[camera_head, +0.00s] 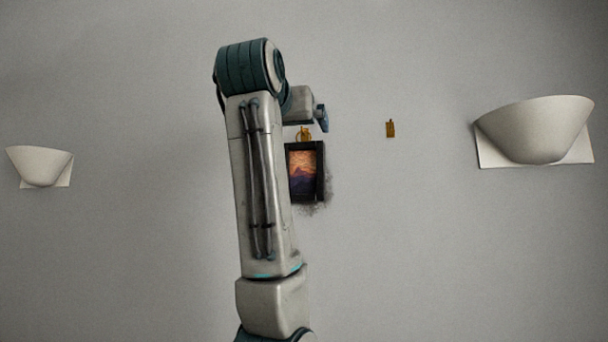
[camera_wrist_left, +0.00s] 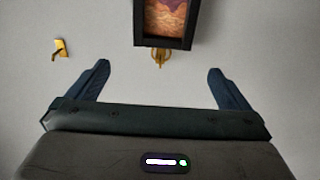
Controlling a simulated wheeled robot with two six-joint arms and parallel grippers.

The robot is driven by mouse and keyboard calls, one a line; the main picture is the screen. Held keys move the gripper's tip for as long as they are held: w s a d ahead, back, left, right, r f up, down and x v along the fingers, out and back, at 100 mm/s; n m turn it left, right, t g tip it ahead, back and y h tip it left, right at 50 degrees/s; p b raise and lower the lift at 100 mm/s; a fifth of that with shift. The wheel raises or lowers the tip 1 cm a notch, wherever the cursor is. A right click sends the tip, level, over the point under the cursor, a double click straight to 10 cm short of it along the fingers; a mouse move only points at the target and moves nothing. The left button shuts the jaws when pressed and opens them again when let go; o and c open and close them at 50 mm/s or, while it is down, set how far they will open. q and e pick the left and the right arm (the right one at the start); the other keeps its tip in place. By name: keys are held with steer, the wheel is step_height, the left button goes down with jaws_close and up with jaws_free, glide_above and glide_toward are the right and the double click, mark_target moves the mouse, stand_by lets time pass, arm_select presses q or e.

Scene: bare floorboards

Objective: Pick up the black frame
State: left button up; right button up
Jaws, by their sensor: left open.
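The black frame (camera_head: 304,174) holds a small picture of a dark mountain under an orange sky. It hangs on the grey wall below a gold hook (camera_head: 303,134). My left arm hides part of its left side. In the left wrist view the black frame (camera_wrist_left: 165,20) is cut off by the top edge, with the gold hook (camera_wrist_left: 159,60) beside it. My left gripper (camera_wrist_left: 158,72) is open and empty, its two fingers wide apart on either side of the hook. In the head view the left gripper (camera_head: 321,118) is just above the frame, partly hidden. My right gripper is not in view.
A second gold hook (camera_head: 390,128) is on the wall to the right, with nothing on it. White wall lamps are at the far left (camera_head: 40,164) and far right (camera_head: 535,130). The wall between them is otherwise bare.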

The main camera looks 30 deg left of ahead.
mark_target(302, 145)
arm_select(q)
steer(key=p+x, duration=0.1)
steer(key=x, duration=0.4)
steer(key=shift+w+p, duration=0.1)
steer(key=shift+p, duration=0.3)
steer(key=p+x, duration=0.3)
steer(key=x, duration=0.2)
steer(key=shift+a+p, duration=0.2)
steer(key=shift+p, duration=0.2)
steer(key=shift+f, duration=0.15)
steer(key=shift+d, duration=0.1)
steer(key=shift+c, duration=1.1)
steer(key=c, duration=1.1)
